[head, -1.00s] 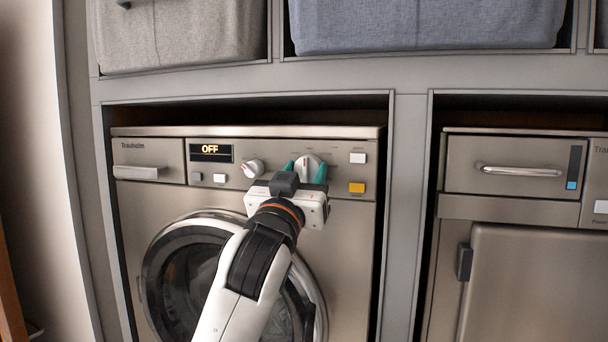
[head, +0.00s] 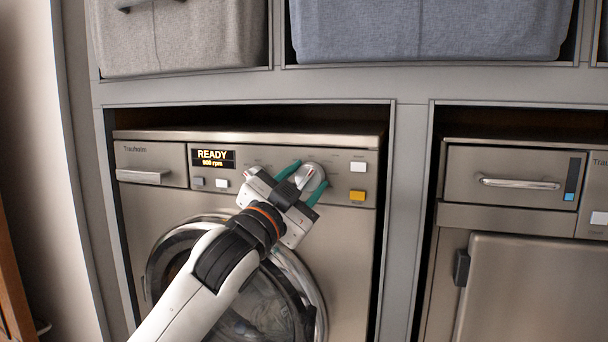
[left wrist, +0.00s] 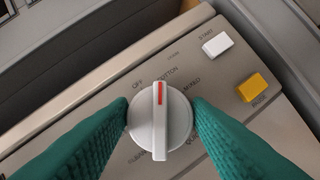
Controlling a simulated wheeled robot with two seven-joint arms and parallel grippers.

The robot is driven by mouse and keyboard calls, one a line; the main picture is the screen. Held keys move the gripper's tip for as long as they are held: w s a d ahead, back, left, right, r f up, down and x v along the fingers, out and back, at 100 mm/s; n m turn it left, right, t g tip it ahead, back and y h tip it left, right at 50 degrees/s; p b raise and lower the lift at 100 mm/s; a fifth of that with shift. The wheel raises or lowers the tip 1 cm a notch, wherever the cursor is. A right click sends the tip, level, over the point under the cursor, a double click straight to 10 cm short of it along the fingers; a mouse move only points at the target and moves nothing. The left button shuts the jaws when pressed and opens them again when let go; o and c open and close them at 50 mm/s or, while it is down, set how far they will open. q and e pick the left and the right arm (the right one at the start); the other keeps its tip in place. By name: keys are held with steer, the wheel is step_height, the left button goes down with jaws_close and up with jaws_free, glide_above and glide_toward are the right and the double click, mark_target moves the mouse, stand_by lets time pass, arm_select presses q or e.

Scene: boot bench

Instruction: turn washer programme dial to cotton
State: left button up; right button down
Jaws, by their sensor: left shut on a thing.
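The programme dial (head: 310,173) is a round pale grey knob on the washer's (head: 345,225) front panel. In the left wrist view the dial (left wrist: 159,135) has a raised ridge with a red mark. The mark points up at the left part of the COTTON label, with OFF to its left and MIXED to its right. My left gripper (head: 312,175) is shut on the dial, its green fingers on opposite sides of the rim, and it is tilted clockwise. The display (head: 213,158) reads READY, 900 rpm. My right gripper is not in view.
A white button (left wrist: 217,44) and an amber button (left wrist: 251,88) sit right of the dial. The round door (head: 165,262) is below. Cabinet frame (head: 405,200) surrounds the washer.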

arm_select(q)
steer(key=shift+m+g, duration=0.3)
steer(key=shift+m, duration=0.3)
steer(key=o, duration=1)
steer(key=shift+s, duration=0.1)
steer(key=shift+s+a+f, duration=0.25)
steer(key=b+v, duration=0.5)
steer(key=v, duration=0.6)
steer(key=shift+a, duration=0.1)
